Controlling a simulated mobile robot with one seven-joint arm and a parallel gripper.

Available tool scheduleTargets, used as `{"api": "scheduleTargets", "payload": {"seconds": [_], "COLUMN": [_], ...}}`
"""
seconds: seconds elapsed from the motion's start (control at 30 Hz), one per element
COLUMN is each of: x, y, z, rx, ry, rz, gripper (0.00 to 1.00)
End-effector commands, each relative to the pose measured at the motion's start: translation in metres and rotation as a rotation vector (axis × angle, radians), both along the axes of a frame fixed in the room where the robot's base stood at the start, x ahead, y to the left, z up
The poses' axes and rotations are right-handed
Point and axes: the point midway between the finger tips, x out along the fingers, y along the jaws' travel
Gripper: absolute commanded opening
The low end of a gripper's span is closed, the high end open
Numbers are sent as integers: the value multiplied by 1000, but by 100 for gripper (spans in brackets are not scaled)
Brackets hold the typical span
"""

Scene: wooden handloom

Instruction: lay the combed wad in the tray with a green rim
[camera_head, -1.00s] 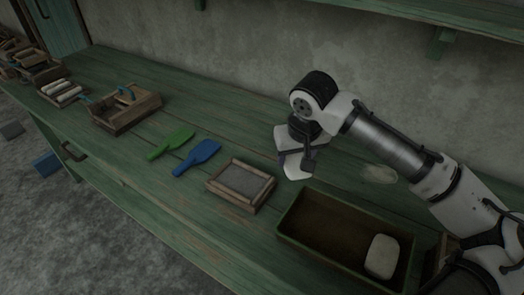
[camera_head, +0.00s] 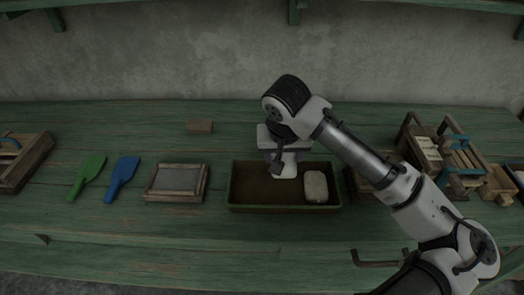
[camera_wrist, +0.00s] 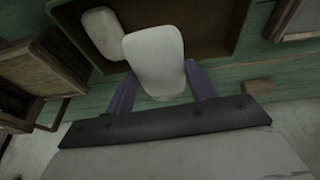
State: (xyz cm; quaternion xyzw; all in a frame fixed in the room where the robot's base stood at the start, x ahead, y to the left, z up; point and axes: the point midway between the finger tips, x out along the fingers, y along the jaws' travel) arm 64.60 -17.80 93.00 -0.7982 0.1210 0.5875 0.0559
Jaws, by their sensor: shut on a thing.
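The tray with a green rim (camera_head: 285,209) stands on the green bench, its brown inside partly covered by my arm. One pale, rounded wad (camera_head: 316,186) lies in its right part; it also shows in the wrist view (camera_wrist: 101,30). My gripper (camera_head: 283,163) is shut on another pale, oblong wad (camera_head: 287,171), at the tray's back side. In the wrist view the held wad (camera_wrist: 155,58) sits between the two purple-grey fingers and overlaps the tray (camera_wrist: 215,30). The height of the held wad above the tray floor is hard to tell.
Left of the tray lie a wood-framed grey pad (camera_head: 178,180), a blue paddle (camera_head: 122,178), a green paddle (camera_head: 87,177) and a wooden crate (camera_head: 22,165). A small block (camera_head: 200,126) lies behind. Wooden racks with blue handles (camera_head: 458,160) stand at right.

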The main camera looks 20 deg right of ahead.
Motion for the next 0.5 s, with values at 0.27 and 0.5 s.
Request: {"api": "scheduleTargets", "payload": {"seconds": [0.27, 0.5], "x": [-3, -3], "y": [-6, -6], "z": [-9, -36], "rx": [0, -2], "ry": [-1, 0], "rz": [-20, -20], "gripper": [44, 44]}}
